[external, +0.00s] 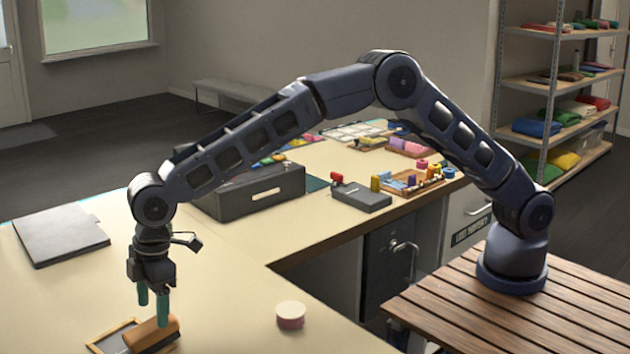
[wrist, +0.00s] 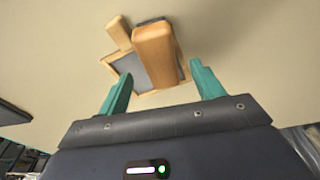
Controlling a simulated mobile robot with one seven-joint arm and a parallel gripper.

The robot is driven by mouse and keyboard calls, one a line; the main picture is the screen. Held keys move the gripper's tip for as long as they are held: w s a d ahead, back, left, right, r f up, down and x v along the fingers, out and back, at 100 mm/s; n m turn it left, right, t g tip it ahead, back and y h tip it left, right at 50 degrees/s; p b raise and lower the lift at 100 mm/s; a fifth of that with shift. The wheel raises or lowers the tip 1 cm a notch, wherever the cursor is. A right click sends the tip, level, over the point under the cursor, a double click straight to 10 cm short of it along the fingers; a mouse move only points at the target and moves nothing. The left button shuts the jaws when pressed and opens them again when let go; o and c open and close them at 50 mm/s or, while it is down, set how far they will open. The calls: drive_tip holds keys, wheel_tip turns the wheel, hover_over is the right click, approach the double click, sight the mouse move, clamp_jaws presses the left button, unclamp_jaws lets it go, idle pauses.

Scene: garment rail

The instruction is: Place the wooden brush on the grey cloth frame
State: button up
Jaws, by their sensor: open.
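The wooden brush (external: 153,333) is an orange-brown block with a dark underside. It lies over the right part of the grey cloth frame (external: 101,341), a grey panel with a light wooden border. In the wrist view the brush (wrist: 156,55) covers part of the frame (wrist: 124,66). My gripper (external: 154,310) points down at the brush with its two green fingers apart. In the wrist view my gripper (wrist: 160,76) has one finger on each side of the brush, with visible space to both. Whether the brush rests flat is hard to tell.
A light wooden piece (wrist: 118,32) lies at the frame's far edge in the wrist view. A pink and white round tin (external: 290,315) stands to the right. A grey folder (external: 60,235) lies left, a dark case (external: 250,190) behind. The table between is clear.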

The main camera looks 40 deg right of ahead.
wheel_tip(320, 180, up, 6)
drive_tip(key=d, duration=0.1)
drive_tip(key=shift+r, duration=0.15)
